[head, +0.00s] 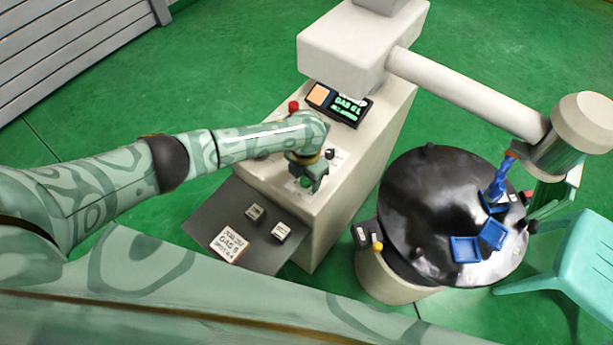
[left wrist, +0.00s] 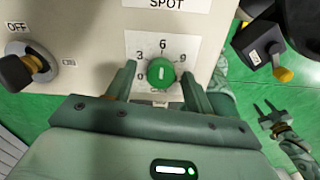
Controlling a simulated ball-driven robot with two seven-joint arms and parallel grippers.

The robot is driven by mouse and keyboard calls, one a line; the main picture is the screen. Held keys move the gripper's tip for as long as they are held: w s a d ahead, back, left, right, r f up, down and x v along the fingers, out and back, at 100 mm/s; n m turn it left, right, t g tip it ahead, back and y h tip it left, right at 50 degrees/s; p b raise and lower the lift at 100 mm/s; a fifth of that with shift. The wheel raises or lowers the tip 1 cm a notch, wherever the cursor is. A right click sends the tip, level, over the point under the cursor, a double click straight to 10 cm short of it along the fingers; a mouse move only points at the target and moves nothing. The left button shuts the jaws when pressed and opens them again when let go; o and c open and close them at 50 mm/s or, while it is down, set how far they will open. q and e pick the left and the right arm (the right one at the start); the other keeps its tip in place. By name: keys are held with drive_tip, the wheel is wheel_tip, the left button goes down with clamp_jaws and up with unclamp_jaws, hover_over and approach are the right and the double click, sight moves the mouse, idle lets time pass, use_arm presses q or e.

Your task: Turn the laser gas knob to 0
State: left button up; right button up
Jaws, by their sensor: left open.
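The green knob (left wrist: 161,72) sits on the beige cabinet panel in the left wrist view, on a white dial plate marked 0, 3, 6 and 9. Its white line stands upright, toward the 6. My left gripper (left wrist: 159,76) is open, with one finger on each side of the knob; I cannot tell whether they touch it. In the head view the left gripper (head: 310,177) is over the cabinet top and mostly hides the knob. My right gripper (left wrist: 268,114) shows at the right edge of the left wrist view, its fingers apart and empty.
A display (head: 338,103) on the cabinet (head: 325,208) reads GAS 6. A grey shelf (head: 200,207) holds a GAS 6 card (head: 229,243). A black round table (head: 425,180) stands right.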

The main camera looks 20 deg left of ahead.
use_arm(q)
drive_tip(key=shift+s+r, duration=0.1)
drive_tip(key=c, duration=1)
drive_tip(key=shift+o, duration=0.2)
